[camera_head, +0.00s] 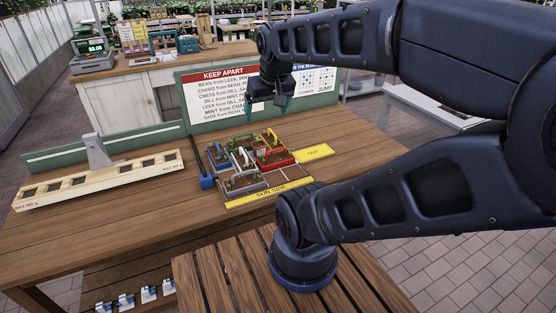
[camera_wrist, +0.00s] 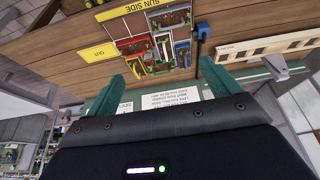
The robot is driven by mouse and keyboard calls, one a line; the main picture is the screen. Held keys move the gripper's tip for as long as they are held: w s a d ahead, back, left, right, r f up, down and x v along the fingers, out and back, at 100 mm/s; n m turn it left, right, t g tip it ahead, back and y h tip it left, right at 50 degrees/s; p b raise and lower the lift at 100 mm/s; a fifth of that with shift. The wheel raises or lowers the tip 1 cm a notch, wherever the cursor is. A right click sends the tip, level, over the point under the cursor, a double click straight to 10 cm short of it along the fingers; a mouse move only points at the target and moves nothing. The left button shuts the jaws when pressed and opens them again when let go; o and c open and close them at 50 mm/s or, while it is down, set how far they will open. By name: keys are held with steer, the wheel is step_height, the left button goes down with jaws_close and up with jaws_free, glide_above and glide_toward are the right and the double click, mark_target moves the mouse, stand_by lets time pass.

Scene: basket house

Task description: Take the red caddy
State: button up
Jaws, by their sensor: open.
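The red caddy (camera_head: 286,162) stands at the right of a cluster of small planted caddies on the wooden table. It has plants inside and a raised handle. In the wrist view the red caddy (camera_wrist: 120,47) is at the left of the cluster, upside down. My gripper (camera_head: 268,108) is open and empty, above the table behind the cluster and in front of the sign. In the wrist view its two green fingers (camera_wrist: 165,72) are spread apart, with the caddies beyond them. The gripper is apart from the red caddy.
Grey (camera_head: 243,183), blue, green and white-handled caddies crowd the red one. A yellow "SUN SIDE" strip (camera_head: 270,193) lies in front, a yellow card (camera_head: 313,152) at right. A "KEEP APART" sign (camera_head: 225,95) stands behind. A wooden balance beam (camera_head: 100,180) is at left. The front table is clear.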

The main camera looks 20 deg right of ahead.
steer(key=shift+c, duration=1.2)
steer(key=n+g+h, duration=0.5)
steer(key=n, duration=1.3)
glide_above(275, 158)
steer(key=a, duration=0.5)
steer(key=f, duration=2.8)
steer(key=shift+d, duration=0.2)
steer(key=shift+d+f+y, duration=0.1)
steer(key=shift+f+y, duration=0.2)
steer(key=shift+d+x, duration=0.1)
steer(key=shift+x, duration=2.4)
steer(key=shift+d+x, duration=0.15)
steer(key=shift+x, duration=2.35)
